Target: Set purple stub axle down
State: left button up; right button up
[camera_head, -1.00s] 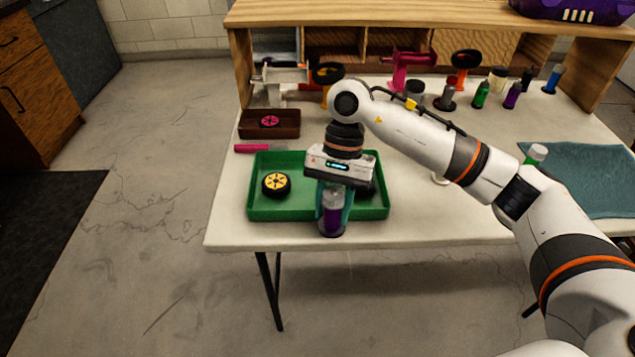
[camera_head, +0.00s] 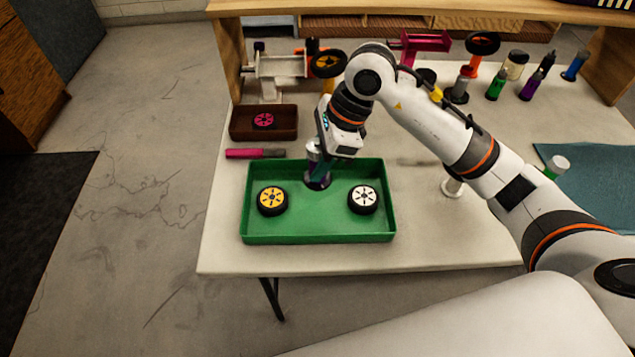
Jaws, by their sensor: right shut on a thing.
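The purple stub axle (camera_head: 318,183) is in my right gripper (camera_head: 318,168), at the far edge of the green tray (camera_head: 320,236). Its dark purple base points down and its grey upper part is partly hidden by the fingers. My right gripper is shut on it and slightly tilted. I cannot tell whether the axle touches the tray or hangs above it. My left gripper is not in view.
The tray holds a yellow-hub wheel (camera_head: 272,200) and a white-hub wheel (camera_head: 363,199). A brown tray (camera_head: 240,126) with a pink wheel (camera_head: 263,120) and a pink-handled tool (camera_head: 243,153) lie behind left. Several coloured bottles stand back right. The front right tabletop is clear.

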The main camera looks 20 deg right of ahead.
notch_tip(320, 180, down, 8)
jog(key=shift+s, duration=0.1)
jog(key=shift+f, duration=0.15)
jog(key=o, duration=1)
jog(key=shift+r, duration=0.25)
jog(key=shift+d+r, duration=0.15)
jog(key=shift+r, duration=0.15)
jog(key=v, duration=1.1)
jog(key=shift+r, duration=0.15)
